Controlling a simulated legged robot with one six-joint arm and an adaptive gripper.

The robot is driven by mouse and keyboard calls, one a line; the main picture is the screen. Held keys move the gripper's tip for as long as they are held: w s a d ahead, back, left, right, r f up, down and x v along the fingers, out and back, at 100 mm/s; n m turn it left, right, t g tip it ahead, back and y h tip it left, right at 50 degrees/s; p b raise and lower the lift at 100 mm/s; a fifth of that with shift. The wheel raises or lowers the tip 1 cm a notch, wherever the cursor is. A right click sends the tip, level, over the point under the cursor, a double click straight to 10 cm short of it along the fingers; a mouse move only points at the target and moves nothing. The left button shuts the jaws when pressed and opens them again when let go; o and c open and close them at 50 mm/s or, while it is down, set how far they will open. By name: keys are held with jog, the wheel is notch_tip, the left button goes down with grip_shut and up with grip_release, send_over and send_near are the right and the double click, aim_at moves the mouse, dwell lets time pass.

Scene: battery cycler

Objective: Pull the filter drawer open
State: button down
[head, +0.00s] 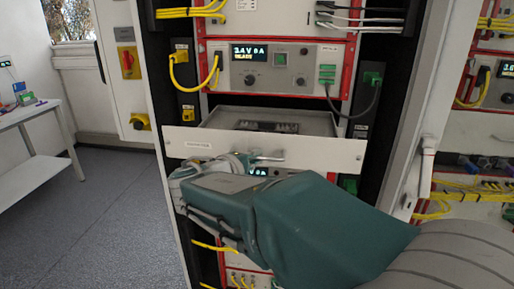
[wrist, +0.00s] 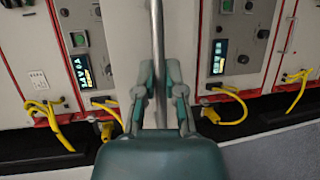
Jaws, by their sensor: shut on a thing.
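The filter drawer (head: 340,152) stands out from the rack in the head view, with its pale front panel forward and its open grey tray (head: 215,122) showing behind it. Dark parts lie inside the tray. My gripper (head: 250,160) is at the middle of the drawer front, shut on the drawer's handle (head: 272,157). In the wrist view the handle (wrist: 157,40) is a thin metal bar running upright between the two green fingers of my gripper (wrist: 160,92).
A cycler unit (head: 300,68) with a lit display sits above the drawer; yellow cables (head: 178,75) and a dark cable (head: 365,105) hang beside it. An open pale rack door (head: 405,130) stands to the right. A white table (head: 30,112) and clear floor (head: 110,200) lie left.

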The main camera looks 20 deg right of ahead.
jog(key=shift+s+a+f, duration=0.15)
jog(key=shift+s+a, duration=0.1)
jog(key=shift+s, duration=0.2)
jog(key=shift+s+a+f, duration=0.1)
jog(key=shift+s+a, duration=0.1)
jog(key=shift+s, duration=0.25)
jog(key=c, duration=0.7)
grip_release()
jog(key=shift+d+r, duration=0.1)
jog(key=shift+d, duration=0.05)
jog(key=v, duration=1.2)
jog(key=shift+w, duration=0.1)
